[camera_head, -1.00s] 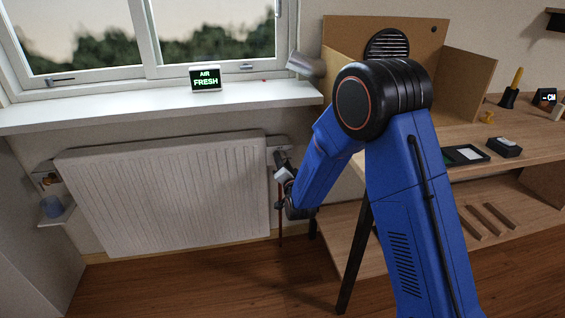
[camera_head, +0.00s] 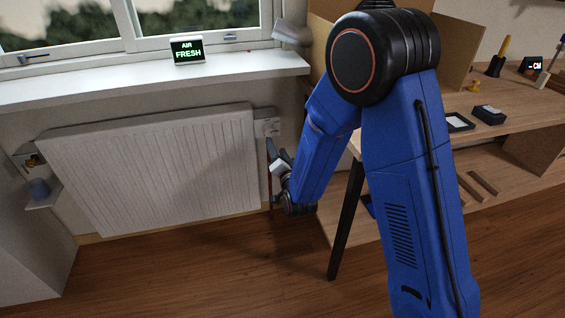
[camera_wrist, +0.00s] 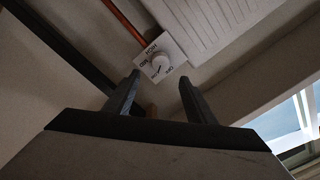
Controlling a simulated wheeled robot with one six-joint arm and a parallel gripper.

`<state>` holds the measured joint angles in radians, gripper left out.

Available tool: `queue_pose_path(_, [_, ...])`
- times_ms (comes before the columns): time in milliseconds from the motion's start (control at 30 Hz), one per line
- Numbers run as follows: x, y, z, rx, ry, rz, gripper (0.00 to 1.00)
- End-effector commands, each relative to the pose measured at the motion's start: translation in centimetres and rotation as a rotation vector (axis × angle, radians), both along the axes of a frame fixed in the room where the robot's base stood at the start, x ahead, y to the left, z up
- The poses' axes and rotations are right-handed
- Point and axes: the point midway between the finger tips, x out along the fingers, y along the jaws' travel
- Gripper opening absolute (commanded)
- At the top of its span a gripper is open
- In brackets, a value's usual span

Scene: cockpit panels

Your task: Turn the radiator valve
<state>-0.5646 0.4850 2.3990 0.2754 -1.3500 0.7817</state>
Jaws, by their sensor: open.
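In the wrist view the knob appears between and just beyond the fingertips, with no contact visible. In the head view my gripper (camera_head: 275,155) is just below the plate, partly hidden by my wrist.
A copper pipe (camera_wrist: 125,22) runs to the valve plate. The window sill (camera_head: 130,92), holding an "AIR FRESH" display (camera_head: 187,50), is above the radiator. A workbench (camera_head: 520,115) with a dark leg (camera_head: 347,220) stands close on the right. Floor in front is clear.

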Motion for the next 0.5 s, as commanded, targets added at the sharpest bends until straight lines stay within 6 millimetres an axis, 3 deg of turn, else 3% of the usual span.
queue_pose_path(200, [-4.0, -1.2, -0.2, -0.001, 0.002, 0.001, 0.50])
queue_pose_path(500, [-6.6, -2.0, -0.3, 0.000, 0.001, 0.001, 0.50])
